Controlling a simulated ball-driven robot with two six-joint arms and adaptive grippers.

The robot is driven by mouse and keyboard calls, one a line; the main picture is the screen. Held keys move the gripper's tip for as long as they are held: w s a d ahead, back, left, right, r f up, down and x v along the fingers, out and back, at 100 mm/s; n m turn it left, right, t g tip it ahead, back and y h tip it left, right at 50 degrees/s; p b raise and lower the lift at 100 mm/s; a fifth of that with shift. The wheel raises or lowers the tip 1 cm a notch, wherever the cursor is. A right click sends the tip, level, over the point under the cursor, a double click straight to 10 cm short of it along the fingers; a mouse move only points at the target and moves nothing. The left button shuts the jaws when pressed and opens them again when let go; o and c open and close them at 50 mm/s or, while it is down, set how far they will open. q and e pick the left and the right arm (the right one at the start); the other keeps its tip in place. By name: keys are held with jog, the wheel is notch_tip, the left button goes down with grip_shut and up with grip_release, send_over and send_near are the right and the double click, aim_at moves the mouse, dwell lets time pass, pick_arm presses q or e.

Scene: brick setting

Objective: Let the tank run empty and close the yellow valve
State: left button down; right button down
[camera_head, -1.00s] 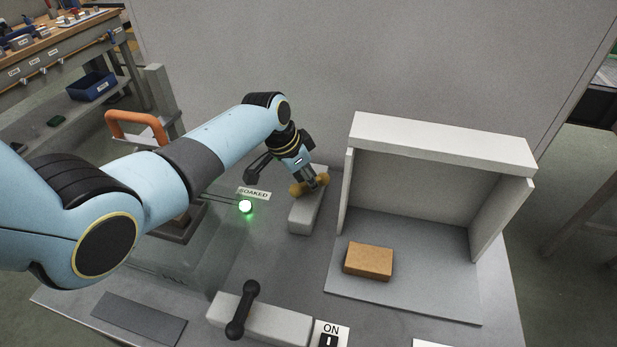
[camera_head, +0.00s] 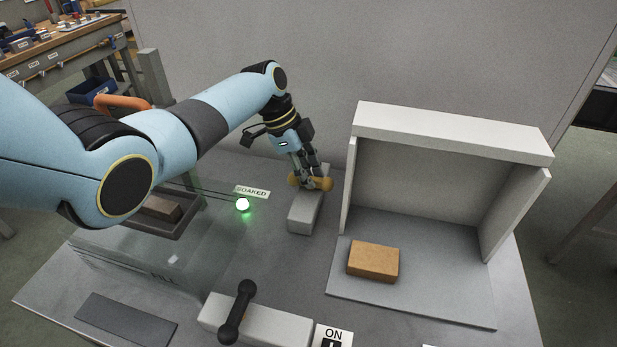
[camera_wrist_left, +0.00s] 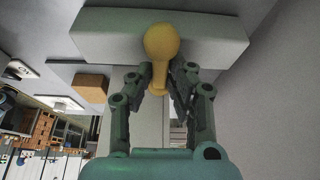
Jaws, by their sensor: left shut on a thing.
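The yellow valve (camera_head: 320,184) is a bar handle with rounded ends on a light grey block (camera_head: 302,216) at the middle of the bench. My left gripper (camera_head: 311,176) is shut on it from above. In the left wrist view the yellow handle (camera_wrist_left: 161,44) lies between the fingers (camera_wrist_left: 162,90), one knob standing out past them. The clear tank (camera_head: 170,262), marked FILL, is at the left; I cannot tell its water level. A dark tray (camera_head: 180,229) with a brownish brick (camera_head: 160,208) shows there, partly behind my arm. My right gripper is out of view.
A green lamp (camera_head: 243,205) glows by the SOAKED label (camera_head: 252,191). A black lever (camera_head: 236,312) on a grey block and an ON sign (camera_head: 333,334) are in front. An open white shelter (camera_head: 450,134) with an orange-brown brick (camera_head: 373,262) stands at the right.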

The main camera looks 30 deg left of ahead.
pick_arm(q)
jog(key=shift+m, duration=0.3)
jog(key=c, duration=1.3)
grip_release()
jog(key=v, duration=1.2)
jog(key=shift+w, duration=0.1)
